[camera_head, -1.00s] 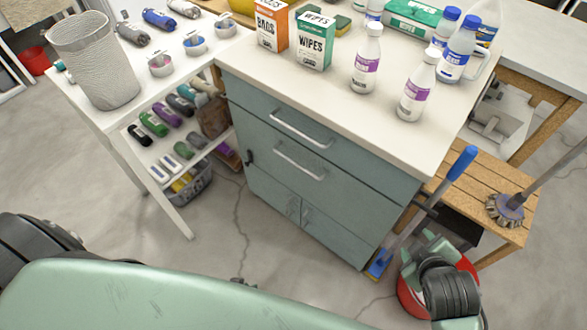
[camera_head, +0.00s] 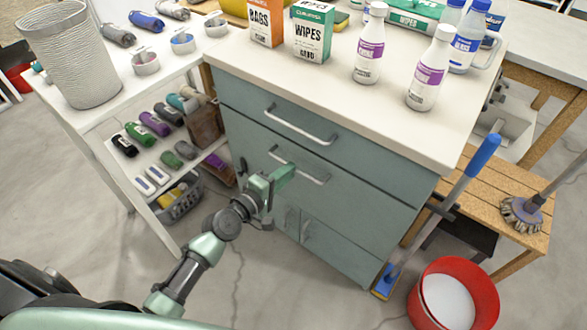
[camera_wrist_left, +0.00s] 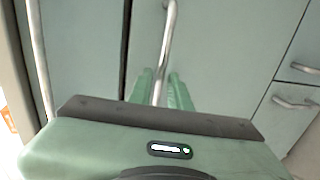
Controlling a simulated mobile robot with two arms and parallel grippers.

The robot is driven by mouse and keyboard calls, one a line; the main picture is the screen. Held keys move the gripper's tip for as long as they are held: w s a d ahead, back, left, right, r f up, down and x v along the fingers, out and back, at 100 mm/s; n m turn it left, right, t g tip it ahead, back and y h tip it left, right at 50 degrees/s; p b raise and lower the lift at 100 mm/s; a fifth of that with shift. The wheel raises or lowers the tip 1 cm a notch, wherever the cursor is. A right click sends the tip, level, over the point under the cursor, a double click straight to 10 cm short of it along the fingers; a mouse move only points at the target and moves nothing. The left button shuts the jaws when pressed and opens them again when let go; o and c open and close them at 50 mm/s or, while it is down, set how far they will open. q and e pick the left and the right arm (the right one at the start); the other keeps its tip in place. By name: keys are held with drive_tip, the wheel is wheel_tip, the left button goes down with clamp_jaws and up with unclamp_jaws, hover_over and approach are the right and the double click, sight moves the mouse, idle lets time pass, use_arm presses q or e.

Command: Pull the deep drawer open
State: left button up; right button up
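The grey-green cabinet has a shallow top drawer (camera_head: 345,143) and a deep drawer (camera_head: 345,185) below it. Both drawers look shut. The deep drawer's bar handle (camera_head: 313,178) shows in the head view, its left part partly covered by my left gripper (camera_head: 284,174). In the left wrist view the deep drawer's handle (camera_wrist_left: 167,40) runs between the two green fingers of my left gripper (camera_wrist_left: 161,88). The fingers are apart, one on each side of the bar, with a narrow gap visible. My right gripper is not in view.
The top drawer's handle (camera_head: 298,126) is just above. Two small doors (camera_head: 330,240) are below. Bottles and boxes stand on the white countertop (camera_head: 300,83). A white shelf unit (camera_head: 110,120) is on the left; a red bucket (camera_head: 425,310) and blue-handled brush (camera_head: 440,210) are on the right.

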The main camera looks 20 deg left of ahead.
use_arm(q)
drive_tip(key=shift+x, duration=1.7)
clamp_jaws()
